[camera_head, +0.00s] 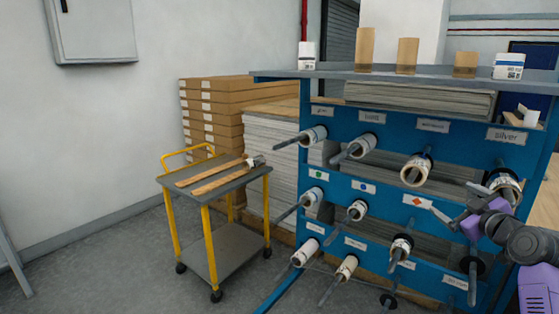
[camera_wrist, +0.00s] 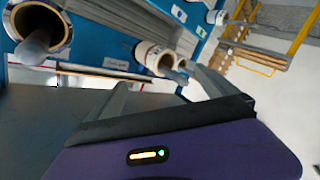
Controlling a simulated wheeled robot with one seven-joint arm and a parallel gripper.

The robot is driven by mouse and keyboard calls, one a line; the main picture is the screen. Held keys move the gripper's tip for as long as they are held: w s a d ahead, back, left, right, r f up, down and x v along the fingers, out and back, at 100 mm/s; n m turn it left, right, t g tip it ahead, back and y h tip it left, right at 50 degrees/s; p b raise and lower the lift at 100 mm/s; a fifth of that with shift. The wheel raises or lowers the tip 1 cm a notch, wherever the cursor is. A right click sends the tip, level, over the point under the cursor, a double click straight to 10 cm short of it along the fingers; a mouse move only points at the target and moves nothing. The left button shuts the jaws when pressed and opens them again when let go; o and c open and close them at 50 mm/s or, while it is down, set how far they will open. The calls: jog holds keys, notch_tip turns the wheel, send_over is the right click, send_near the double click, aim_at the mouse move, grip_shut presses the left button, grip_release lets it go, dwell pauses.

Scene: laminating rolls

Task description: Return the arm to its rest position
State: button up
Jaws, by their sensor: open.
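My gripper (camera_head: 453,199) is at the right of the head view, in front of the blue rack (camera_head: 390,208). It is open, and no roll shows between its fingers. In the wrist view its two fingers (camera_wrist: 160,78) stand apart, with part of the rack beyond them. My purple and grey arm reaches in from the lower right and hides part of the rack. Rolls sit on the rack's pegs, among them one near my gripper (camera_head: 505,184) and one further left (camera_head: 416,169). A large roll end (camera_wrist: 60,32) shows at the wrist view's upper left.
A grey-topped cart (camera_head: 232,180) with yellow legs stands left of the rack and carries long brown pieces. Stacked brown boxes (camera_head: 205,110) stand behind it. Cylinders and white containers stand on the rack's top shelf (camera_head: 430,74). Several pegs project forward. The floor at front left is clear.

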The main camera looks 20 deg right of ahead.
jog(key=s+a+f+m+t+h, duration=0.1)
jog(key=s+a+f+m, duration=0.3)
jog(key=a, duration=0.3)
jog(key=s+a+f+m+h, duration=0.1)
jog(key=s+a+f, duration=0.4)
jog(key=s+a, duration=0.15)
jog(key=s+a+f+m+t+h, duration=0.1)
jog(key=s+a+f+m, duration=0.3)
jog(key=a, duration=0.4)
jog(key=s+a+f+n+g+y, duration=0.1)
jog(key=s+a+y, duration=0.1)
jog(key=s+a, duration=0.5)
jog(key=s+a+f+n+g+y, duration=0.1)
jog(key=s+a, duration=0.6)
jog(key=s, duration=0.7)
jog(key=s+a+f+n+g+y, duration=0.1)
jog(key=s+a+f+n+y, duration=0.1)
jog(key=s+a, duration=0.5)
jog(key=s+n+y, duration=0.1)
jog(key=s+y, duration=0.1)
jog(key=s, duration=0.2)
jog(key=shift+s+y, duration=0.3)
jog(key=shift+f, duration=0.1)
